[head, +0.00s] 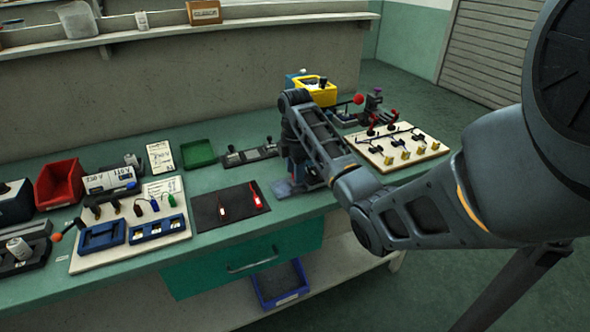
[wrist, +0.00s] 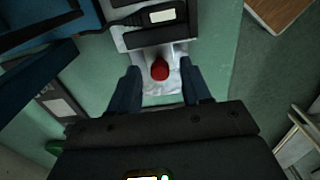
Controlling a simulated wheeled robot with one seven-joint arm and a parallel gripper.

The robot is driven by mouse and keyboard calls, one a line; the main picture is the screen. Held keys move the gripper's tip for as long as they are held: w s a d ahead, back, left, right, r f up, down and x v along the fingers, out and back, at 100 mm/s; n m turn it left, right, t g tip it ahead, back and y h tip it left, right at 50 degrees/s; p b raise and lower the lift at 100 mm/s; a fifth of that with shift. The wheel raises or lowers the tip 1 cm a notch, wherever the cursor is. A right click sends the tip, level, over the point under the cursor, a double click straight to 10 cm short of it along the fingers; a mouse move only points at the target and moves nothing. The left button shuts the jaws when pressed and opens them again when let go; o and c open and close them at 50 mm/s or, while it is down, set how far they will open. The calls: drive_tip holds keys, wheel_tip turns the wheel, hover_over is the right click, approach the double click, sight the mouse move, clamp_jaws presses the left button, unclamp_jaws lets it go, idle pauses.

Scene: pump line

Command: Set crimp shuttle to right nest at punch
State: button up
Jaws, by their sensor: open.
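My gripper (wrist: 160,68) is open, with one dark finger on each side of a small red knob (wrist: 160,70). The knob stands on a pale grey plate (wrist: 160,88) in front of a dark block with a white label (wrist: 163,15); it may belong to the crimp shuttle, but I cannot tell. Blue machine parts (wrist: 30,80) fill the left of the wrist view and may be the punch. In the head view my arm reaches down over the bench and hides most of this station; a pale plate (head: 282,188) shows at its foot. The right nest cannot be made out.
A black mat (head: 205,213) with two red-marked pieces lies left of my gripper. A dark fixture with two knobs (head: 249,155) and a green tray (head: 198,153) stand behind. A pale board with yellow blocks (head: 398,158) is at right, a yellow bin (head: 318,88) at back.

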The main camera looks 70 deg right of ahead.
drive_tip(key=shift+r, duration=0.1)
wheel_tip(320, 180, up, 6)
drive_tip(key=shift+r+p, duration=0.2)
drive_tip(key=shift+p, duration=0.65)
drive_tip(key=shift+r+p, duration=0.6)
drive_tip(key=shift+r, duration=0.05)
drive_tip(key=shift+s+f, duration=0.1)
